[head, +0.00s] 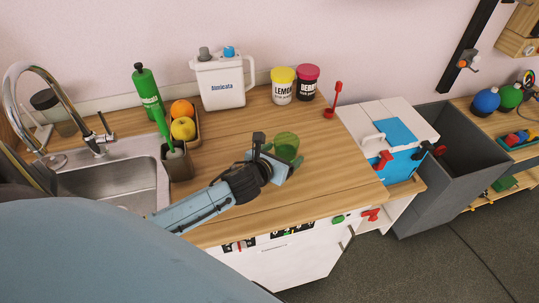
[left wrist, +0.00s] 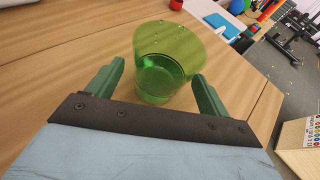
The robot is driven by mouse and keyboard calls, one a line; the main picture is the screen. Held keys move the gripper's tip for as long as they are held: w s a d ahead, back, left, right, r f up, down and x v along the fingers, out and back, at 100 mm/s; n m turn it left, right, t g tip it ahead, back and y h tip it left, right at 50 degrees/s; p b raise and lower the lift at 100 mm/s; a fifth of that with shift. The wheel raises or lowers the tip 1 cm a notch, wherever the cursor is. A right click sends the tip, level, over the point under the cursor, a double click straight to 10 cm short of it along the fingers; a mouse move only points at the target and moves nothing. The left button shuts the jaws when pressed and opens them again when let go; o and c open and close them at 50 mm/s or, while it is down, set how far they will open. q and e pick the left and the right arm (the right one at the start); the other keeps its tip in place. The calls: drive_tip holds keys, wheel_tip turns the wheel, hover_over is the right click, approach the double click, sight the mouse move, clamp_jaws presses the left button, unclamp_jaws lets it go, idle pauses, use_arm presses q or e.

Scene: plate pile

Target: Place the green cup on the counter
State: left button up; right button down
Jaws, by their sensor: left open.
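The green cup (head: 286,146) is see-through and stands on the wooden counter (head: 330,185), right of the middle in the head view. My left gripper (head: 278,162) is at the cup's near side. In the left wrist view the cup (left wrist: 166,62) is upright between the tips of the two green fingers of my left gripper (left wrist: 160,85). The fingers are apart, with a gap visible on each side of the cup. The cup's base appears to rest on the wood. My right gripper does not show.
A sink (head: 110,178) with a tap is at left. A box of fruit (head: 183,128), a white jug (head: 218,82) and the yellow-lidded tub (head: 283,86) stand along the back. A white and blue box (head: 395,133) is at right. The counter's front middle is clear.

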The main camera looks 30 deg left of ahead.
use_arm(q)
drive_tip(key=v, duration=1)
drive_tip(key=shift+p, duration=0.4)
idle(0.7)
